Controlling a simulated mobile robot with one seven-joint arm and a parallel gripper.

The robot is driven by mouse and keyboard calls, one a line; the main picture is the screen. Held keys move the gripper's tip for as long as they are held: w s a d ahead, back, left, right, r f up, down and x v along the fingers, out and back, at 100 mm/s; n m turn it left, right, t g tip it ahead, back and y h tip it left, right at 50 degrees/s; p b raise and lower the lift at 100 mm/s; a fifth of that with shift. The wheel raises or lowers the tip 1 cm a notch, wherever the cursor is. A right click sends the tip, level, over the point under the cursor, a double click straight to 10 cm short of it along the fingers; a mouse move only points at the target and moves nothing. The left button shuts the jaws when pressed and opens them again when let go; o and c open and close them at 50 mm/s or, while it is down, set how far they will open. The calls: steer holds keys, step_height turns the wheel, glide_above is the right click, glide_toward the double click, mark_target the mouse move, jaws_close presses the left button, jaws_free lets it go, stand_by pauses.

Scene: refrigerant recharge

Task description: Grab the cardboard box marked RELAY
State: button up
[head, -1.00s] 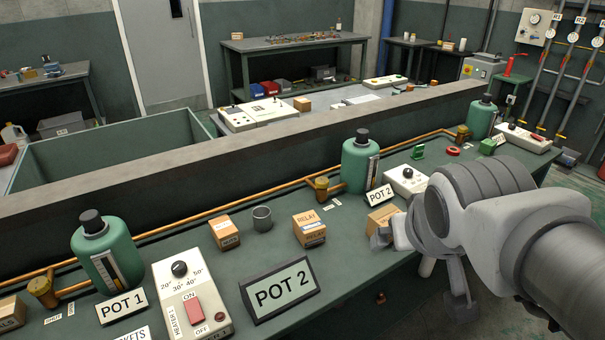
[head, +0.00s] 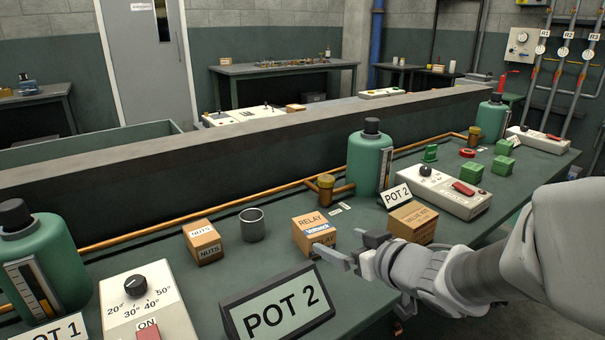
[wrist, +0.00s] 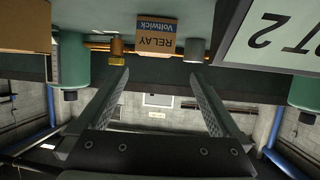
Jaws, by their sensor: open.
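The cardboard box marked RELAY (head: 309,231) stands upright on the green bench, with a blue band under its label. It also shows upside down in the wrist view (wrist: 157,40), beyond and between the fingertips. My gripper (head: 345,248) is open, just right of the box in the head view. One finger overlaps the box's lower right in the picture; I cannot tell if they touch. In the wrist view my gripper (wrist: 158,76) has nothing between its fingers.
A VALVE KIT box (head: 413,222) stands close to the right, by my gripper. A NUTS box (head: 203,243) and a metal cup (head: 252,224) stand left. A POT 2 sign (head: 279,308) is in front. A green tank (head: 369,160) and brass valve (head: 325,188) stand behind.

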mark_target(320, 232)
steer(key=shift+w+a+f+p, duration=0.2)
steer(key=shift+w+p, duration=0.6)
steer(key=shift+p, duration=0.4)
steer(key=shift+w+a+p, duration=0.2)
steer(key=shift+w+p, duration=0.2)
steer(key=shift+p, duration=0.5)
steer(key=p+x, duration=0.1)
steer(key=p, duration=0.2)
steer(key=shift+w+a+f, duration=0.1)
steer(key=shift+w+f, duration=0.05)
steer(key=shift+w, duration=0.05)
steer(key=x, duration=0.2)
steer(key=b+x, duration=0.1)
steer(key=x, duration=0.4)
steer(key=shift+f+b, duration=0.35)
steer(key=shift+b, duration=0.05)
steer(key=shift+w+d+b+x, duration=0.15)
steer(key=shift+b+x, duration=0.25)
steer(key=shift+x, duration=1)
steer(key=shift+w+d+b+x, duration=0.1)
steer(key=shift+b+x, duration=0.3)
steer(key=shift+x, duration=1)
steer(key=shift+r, duration=0.2)
steer(key=shift+c, duration=0.3)
steer(key=c, duration=1.2)
